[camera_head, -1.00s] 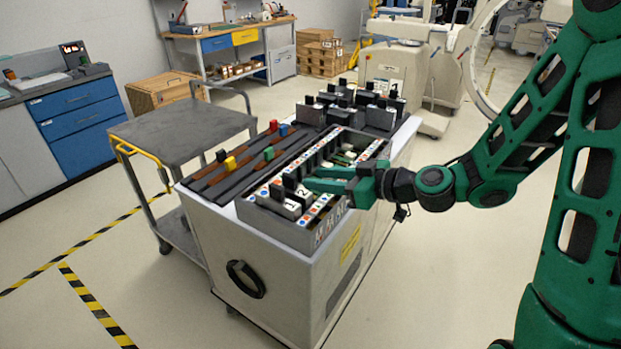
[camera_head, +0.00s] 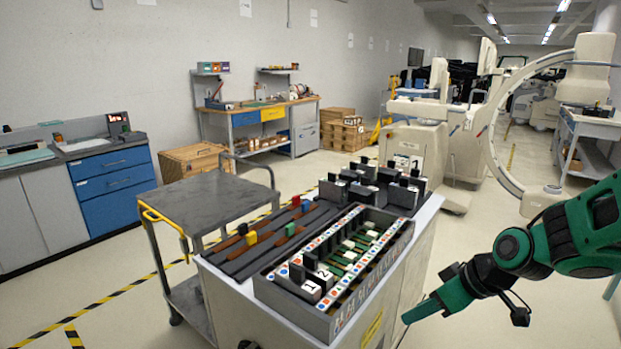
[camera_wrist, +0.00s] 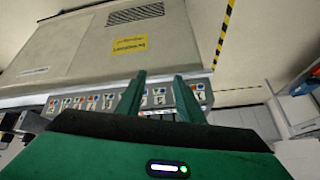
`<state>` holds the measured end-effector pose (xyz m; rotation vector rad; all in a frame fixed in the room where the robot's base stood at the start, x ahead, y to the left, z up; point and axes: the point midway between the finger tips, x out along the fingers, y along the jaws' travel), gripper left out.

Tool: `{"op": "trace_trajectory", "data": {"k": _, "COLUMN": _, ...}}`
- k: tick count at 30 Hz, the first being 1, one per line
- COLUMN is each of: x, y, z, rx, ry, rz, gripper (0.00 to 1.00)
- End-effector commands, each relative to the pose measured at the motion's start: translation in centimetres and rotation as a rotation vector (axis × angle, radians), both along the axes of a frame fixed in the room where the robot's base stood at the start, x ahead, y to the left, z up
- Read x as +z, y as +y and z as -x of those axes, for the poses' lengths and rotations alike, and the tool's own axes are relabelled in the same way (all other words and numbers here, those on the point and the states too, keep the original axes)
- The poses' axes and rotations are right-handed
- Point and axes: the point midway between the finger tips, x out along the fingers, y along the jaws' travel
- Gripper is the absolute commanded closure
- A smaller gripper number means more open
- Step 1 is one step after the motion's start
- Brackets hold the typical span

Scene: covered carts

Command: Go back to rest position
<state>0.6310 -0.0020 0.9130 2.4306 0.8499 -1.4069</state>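My green gripper (camera_head: 424,310) is to the right of the covered cart (camera_head: 237,297), clear of its top and pointing down and left. In the wrist view my gripper (camera_wrist: 160,84) shows two fingers apart with nothing between them. Past the fingers are the cart's side with a yellow label (camera_wrist: 130,45) and a row of coloured marks. On the cart top sits a grey tray (camera_head: 330,322) with numbered blocks (camera_head: 312,283), coloured dots and green boards.
A grey trolley (camera_head: 209,198) stands left of the cart. Dark blocks (camera_head: 398,188) crowd the cart's far end. A blue drawer cabinet (camera_head: 112,187), a workbench (camera_head: 262,115) and a C-shaped machine (camera_head: 497,150) stand behind. Floor right of the cart is free.

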Motion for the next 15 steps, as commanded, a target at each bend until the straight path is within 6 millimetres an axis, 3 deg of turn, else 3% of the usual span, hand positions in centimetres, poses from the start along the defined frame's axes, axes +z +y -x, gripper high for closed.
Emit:
{"op": "trace_trajectory", "data": {"k": 3, "x": 0.9, "y": -5.5, "z": 3.6, "rx": -0.2, "ry": 0.137, "rz": 0.088, "gripper": 0.66}}
{"op": "trace_trajectory", "data": {"k": 9, "x": 3.3, "y": -13.2, "z": 11.5, "rx": -0.621, "ry": 0.363, "rz": 0.157, "gripper": 0.66}}
{"op": "trace_trajectory", "data": {"k": 15, "x": 5.4, "y": -16.5, "z": 18.5, "rx": -0.971, "ry": 0.524, "rz": 0.139, "gripper": 0.66}}
